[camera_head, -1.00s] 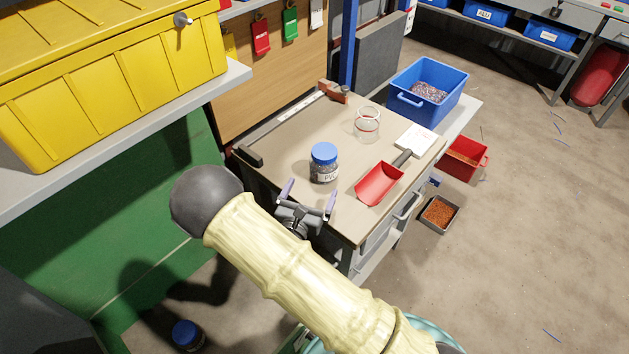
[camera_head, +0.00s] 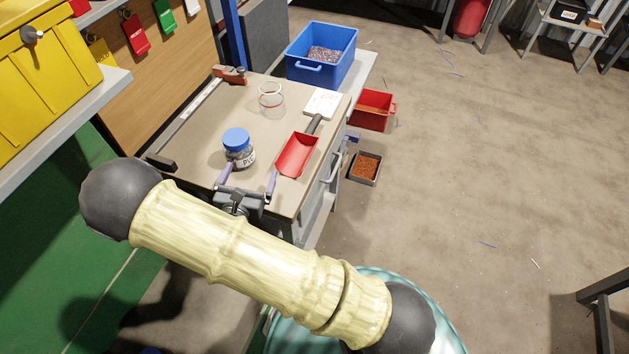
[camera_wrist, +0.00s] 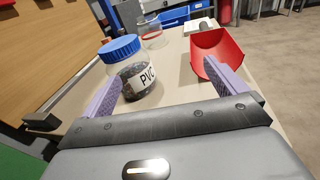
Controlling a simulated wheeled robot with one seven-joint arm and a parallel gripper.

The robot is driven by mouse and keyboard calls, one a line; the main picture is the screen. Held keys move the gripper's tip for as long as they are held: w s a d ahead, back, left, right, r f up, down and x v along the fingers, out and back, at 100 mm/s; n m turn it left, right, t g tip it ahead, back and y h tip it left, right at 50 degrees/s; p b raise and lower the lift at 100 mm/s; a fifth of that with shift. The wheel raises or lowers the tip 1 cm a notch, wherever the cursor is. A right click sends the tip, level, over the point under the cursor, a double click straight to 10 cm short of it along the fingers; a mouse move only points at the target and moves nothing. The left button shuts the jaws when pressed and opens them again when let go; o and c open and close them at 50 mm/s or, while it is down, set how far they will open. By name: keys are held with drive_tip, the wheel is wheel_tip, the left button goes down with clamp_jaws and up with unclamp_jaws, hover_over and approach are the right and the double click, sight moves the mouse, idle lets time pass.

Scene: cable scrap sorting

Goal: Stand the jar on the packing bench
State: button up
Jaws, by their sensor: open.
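A clear jar with a blue lid and a "PVC" label (camera_head: 239,148) stands upright on a beige-topped workbench (camera_head: 195,150), near its front edge, with dark grey contents. In the wrist view the jar (camera_wrist: 130,72) is ahead of my gripper, left of centre, just beyond the left finger, which overlaps its lower left side. My gripper (camera_head: 247,176) is open and empty at the front edge of the bench. I cannot tell whether a finger touches the jar. No bench is visibly marked as the packing bench.
A red scoop (camera_head: 297,155) lies right of the jar. An empty glass jar (camera_head: 271,98), a white pad (camera_head: 322,102) and a clamp bar (camera_head: 190,110) are on the bench. A blue bin (camera_head: 322,55) stands behind. A red bin (camera_head: 371,110) and grey tray (camera_head: 366,168) are to the right, beside open floor.

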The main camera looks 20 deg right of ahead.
drive_tip(key=s+d+m+g+h, duration=0.1)
drive_tip(key=d+m+g, duration=0.1)
drive_tip(key=d, duration=0.1)
drive_tip(key=d+r+m+g+h, duration=0.1)
drive_tip(key=d+m+g, duration=0.1)
drive_tip(key=d, duration=0.1)
drive_tip(key=s+d+r+m+g+h, duration=0.1)
drive_tip(key=d+m+g+h, duration=0.1)
drive_tip(key=d, duration=0.1)
drive_tip(key=shift+s+d+r, duration=0.15)
drive_tip(key=shift+s+d, duration=0.2)
drive_tip(key=s+d+r+m+g+y, duration=0.1)
drive_tip(key=s+d+m+g+y, duration=0.2)
drive_tip(key=s+d+m+g, duration=0.65)
drive_tip(key=s+a+r+m+t+y, duration=0.2)
drive_tip(key=r+m+y, duration=0.5)
drive_tip(key=m, duration=0.7)
drive_tip(key=shift+s+a+y, duration=0.5)
drive_tip(key=shift+a+y, duration=0.4)
drive_tip(key=shift+a, duration=0.05)
drive_tip(key=shift+m+t, duration=0.25)
drive_tip(key=shift+c, duration=0.5)
